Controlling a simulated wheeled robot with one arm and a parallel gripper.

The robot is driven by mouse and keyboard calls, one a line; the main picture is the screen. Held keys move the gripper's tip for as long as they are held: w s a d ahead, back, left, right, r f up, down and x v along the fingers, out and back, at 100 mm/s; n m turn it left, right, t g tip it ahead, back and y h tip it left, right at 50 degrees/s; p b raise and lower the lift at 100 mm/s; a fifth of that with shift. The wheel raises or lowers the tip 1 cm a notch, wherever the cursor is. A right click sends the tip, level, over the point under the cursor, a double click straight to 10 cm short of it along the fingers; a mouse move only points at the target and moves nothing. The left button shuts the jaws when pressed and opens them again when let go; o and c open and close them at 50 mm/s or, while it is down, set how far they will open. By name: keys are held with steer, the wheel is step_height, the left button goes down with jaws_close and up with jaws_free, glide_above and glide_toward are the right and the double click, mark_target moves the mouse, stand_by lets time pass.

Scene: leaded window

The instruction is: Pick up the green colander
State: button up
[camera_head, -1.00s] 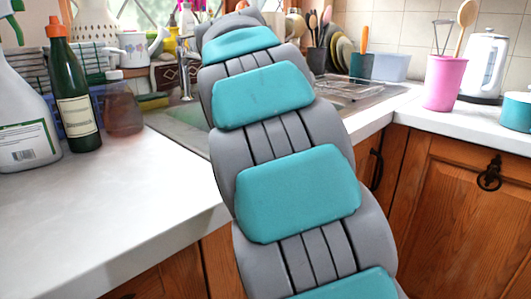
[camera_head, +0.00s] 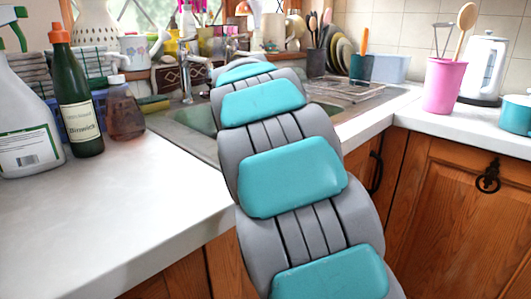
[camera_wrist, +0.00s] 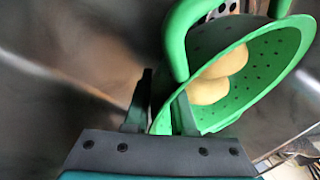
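The green colander (camera_wrist: 262,60) shows in the wrist view, tilted, with holes in its wall and a thick green handle loop at its top left. Rounded tan items (camera_wrist: 212,88) lie inside it. My gripper (camera_wrist: 165,82) is at its lower left, its two dark fingers apart. Part of the colander's green edge shows between the fingers; I cannot tell whether either finger touches it. In the head view my arm reaches over the sink and hides the gripper, and I see no colander there.
The metal sink (camera_head: 185,117) lies beneath my arm. A green bottle (camera_head: 78,100), a spray bottle (camera_head: 28,125) and a brown bottle (camera_head: 124,110) stand on the left counter. A pink cup (camera_head: 443,85) and white kettle (camera_head: 484,65) stand at right. The front left counter is clear.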

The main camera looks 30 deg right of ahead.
steer(key=shift+c, duration=0.3)
jaws_close()
steer(key=shift+f, duration=0.1)
stand_by(1.0)
